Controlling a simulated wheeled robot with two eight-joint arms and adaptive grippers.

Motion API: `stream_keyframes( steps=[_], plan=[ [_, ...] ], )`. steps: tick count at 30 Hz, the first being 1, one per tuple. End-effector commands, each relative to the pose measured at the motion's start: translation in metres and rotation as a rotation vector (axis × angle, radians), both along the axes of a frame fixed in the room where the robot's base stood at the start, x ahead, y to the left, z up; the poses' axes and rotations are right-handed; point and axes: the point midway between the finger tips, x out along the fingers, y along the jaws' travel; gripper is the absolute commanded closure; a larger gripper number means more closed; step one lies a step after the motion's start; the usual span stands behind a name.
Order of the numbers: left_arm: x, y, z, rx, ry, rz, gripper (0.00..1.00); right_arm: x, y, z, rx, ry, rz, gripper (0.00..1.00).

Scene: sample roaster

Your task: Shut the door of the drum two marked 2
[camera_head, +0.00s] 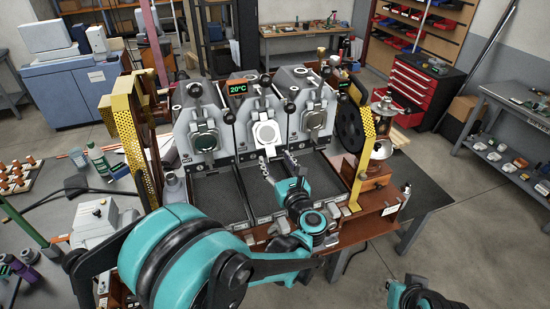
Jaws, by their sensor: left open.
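The sample roaster has three drums side by side. The middle drum (248,105) is taken as drum two; its number is too small to read. Its door (266,133) is a pale, bright round plate in a square frame, brighter than the doors on either side. I cannot tell how far it stands open. My left gripper (279,167) is open and empty, just below and in front of this door, over the cooling trays, its fingers pointing up toward the drum. I see no contact with the door. My right gripper is not in view; only a teal part of my right arm shows at the bottom right.
The left drum door (205,142) and right drum door (315,120) flank the middle one. Yellow perforated guards (127,135) stand at the roaster's sides. Dark trays (218,195) lie below the drums. A display reading 20°C (237,89) sits above.

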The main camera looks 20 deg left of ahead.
Motion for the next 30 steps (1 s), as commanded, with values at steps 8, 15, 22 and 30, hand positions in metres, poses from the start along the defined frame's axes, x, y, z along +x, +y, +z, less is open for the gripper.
stream_keyframes(
  steps=[8,15,22,30],
  plan=[
    [0.0140,0.0098,0.0001,0.001,0.001,-0.001,0.43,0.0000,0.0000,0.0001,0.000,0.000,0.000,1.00],
    [0.0139,0.0094,0.0002,0.001,0.001,-0.002,0.58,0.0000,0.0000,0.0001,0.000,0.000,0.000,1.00],
    [0.0138,0.0094,0.0002,0.001,0.001,-0.002,1.00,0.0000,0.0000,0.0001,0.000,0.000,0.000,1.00],
    [0.0137,0.0093,0.0002,0.002,0.001,-0.002,1.00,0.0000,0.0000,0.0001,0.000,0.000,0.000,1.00]
  ],
)
